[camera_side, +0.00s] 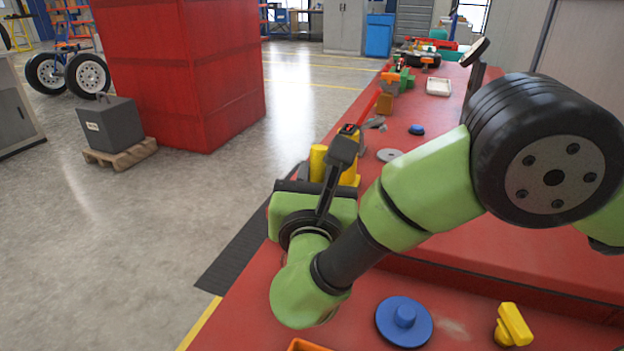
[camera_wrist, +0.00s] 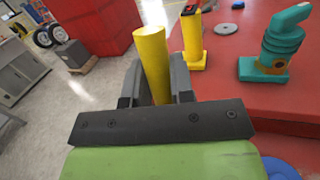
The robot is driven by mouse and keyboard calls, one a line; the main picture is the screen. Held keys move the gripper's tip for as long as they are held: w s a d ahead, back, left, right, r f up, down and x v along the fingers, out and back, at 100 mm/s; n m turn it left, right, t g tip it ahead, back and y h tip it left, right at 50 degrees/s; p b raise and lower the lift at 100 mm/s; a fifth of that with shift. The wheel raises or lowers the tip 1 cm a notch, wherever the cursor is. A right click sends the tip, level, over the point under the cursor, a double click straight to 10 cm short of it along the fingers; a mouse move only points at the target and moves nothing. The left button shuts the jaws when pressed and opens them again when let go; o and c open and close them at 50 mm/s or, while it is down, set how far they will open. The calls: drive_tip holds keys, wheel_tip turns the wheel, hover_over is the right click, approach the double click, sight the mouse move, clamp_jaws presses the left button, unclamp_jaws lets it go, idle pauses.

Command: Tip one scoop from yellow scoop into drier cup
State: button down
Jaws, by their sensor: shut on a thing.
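My gripper (camera_wrist: 159,80) is shut on a yellow cylinder (camera_wrist: 153,52), which stands up between the two dark fingers in the wrist view. It looks like the yellow scoop, but its scooping end and any contents are hidden. In the side view the yellow cylinder (camera_side: 318,160) shows its top beside my wrist, near the bench's left edge. I cannot make out a drier cup for certain. A second yellow piece (camera_wrist: 193,42) with a dark and red top stands just right of the held one, apart from it in the wrist view.
A teal ribbed object (camera_wrist: 283,42) stands on the red bench (camera_wrist: 232,75). A blue knobbed disc (camera_side: 404,320) and a yellow knob (camera_side: 513,325) lie at the near end. Farther along are a grey disc (camera_side: 389,155), a small blue piece (camera_side: 416,129) and a white tray (camera_side: 439,87).

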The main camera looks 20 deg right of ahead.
drive_tip(key=shift+w+d+m+g, duration=0.3)
drive_tip(key=shift+d+m+g, duration=0.5)
drive_tip(key=shift+g, duration=0.1)
drive_tip(key=shift+a, duration=0.2)
drive_tip(key=shift+w+d+f+g+y, duration=0.25)
drive_tip(key=shift+w+d+g+y, duration=0.35)
drive_tip(key=shift+d+y, duration=0.4)
drive_tip(key=shift+w+d+f+m+g+y, duration=0.5)
drive_tip(key=shift+d+g+y, duration=0.1)
drive_tip(key=shift+y, duration=0.2)
